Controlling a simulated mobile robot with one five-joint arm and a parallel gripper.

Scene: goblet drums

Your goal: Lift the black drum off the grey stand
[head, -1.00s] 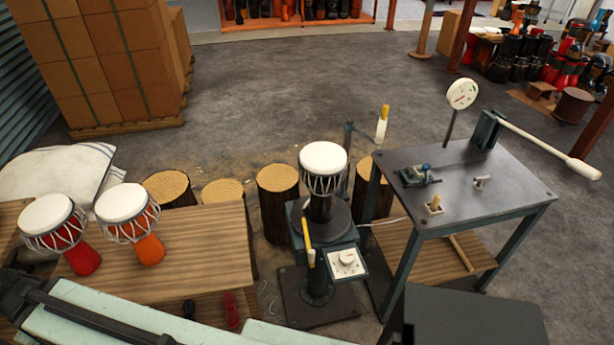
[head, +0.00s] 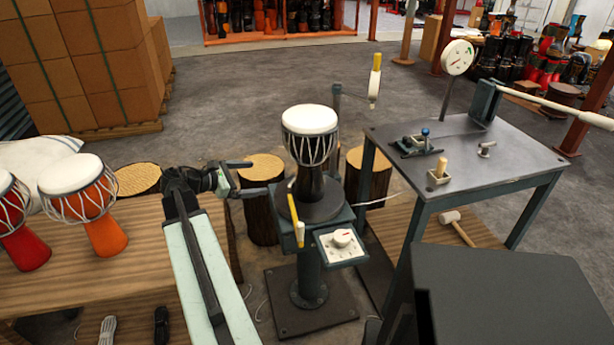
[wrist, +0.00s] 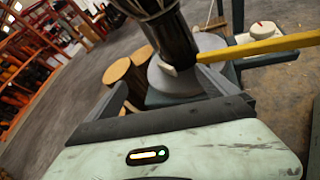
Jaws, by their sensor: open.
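The black drum (head: 310,145) has a white head and white cords and stands upright on the round top of the grey stand (head: 312,211). In the wrist view its dark body (wrist: 172,38) rises beyond my fingers, its top cut off by the frame. My gripper (head: 252,177) is open and empty, just left of the drum at about the height of its narrow lower body. The fingers point towards the drum, with a gap between them and it. In the wrist view my open gripper (wrist: 165,88) spreads below the drum, the right finger close to the stand's top.
A yellow-handled lever (head: 295,220) rises at the stand's front; in the wrist view its handle (wrist: 275,46) lies right of my fingers. A dial box (head: 341,244) sits front right. The wooden table (head: 150,240) bears two drums (head: 88,200). Log stumps (head: 262,212) stand behind. A steel table (head: 470,165) is right.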

